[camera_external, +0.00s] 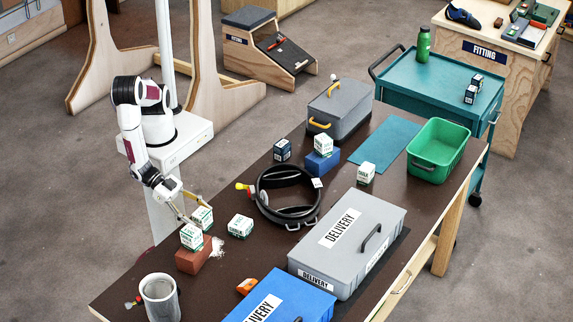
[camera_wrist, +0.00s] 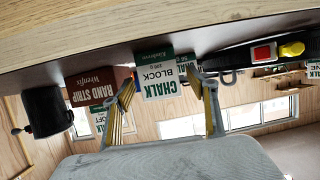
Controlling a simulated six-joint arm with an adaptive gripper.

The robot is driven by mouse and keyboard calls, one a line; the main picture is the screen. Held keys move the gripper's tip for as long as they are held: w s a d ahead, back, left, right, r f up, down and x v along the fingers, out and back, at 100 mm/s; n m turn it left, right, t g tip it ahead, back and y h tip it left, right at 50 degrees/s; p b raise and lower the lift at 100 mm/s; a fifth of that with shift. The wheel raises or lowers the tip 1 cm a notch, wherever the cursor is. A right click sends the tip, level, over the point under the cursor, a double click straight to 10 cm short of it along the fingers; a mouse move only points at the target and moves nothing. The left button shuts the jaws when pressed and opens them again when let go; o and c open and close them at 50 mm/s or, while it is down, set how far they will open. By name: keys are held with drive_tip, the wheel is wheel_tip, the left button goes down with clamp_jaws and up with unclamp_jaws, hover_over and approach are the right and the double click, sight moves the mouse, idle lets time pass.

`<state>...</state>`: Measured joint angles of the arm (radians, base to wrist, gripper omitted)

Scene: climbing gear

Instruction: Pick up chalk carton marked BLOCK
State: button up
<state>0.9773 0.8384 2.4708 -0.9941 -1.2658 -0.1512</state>
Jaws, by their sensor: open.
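The chalk carton marked BLOCK (camera_wrist: 158,78) is white with a green band and shows upside down in the wrist view, between my fingers. In the external view I take it to be the carton (camera_external: 202,218) on the dark workbench beside my fingertips. My gripper (camera_external: 196,207) is open and low over the bench. In the wrist view my gripper (camera_wrist: 163,80) has one yellow-sided finger on each side of the carton. I cannot tell whether either finger touches it.
A similar carton (camera_external: 192,236) stands on a red-brown block (camera_external: 192,258), close beside. Another carton (camera_external: 240,226) stands to the right. A black harness (camera_external: 290,213), grey mug (camera_external: 160,298) and grey DELIVERY box (camera_external: 345,240) share the bench. White powder lies by the block.

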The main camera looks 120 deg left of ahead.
drive_tip(key=shift+x, duration=1.2)
drive_tip(key=c, duration=1.2)
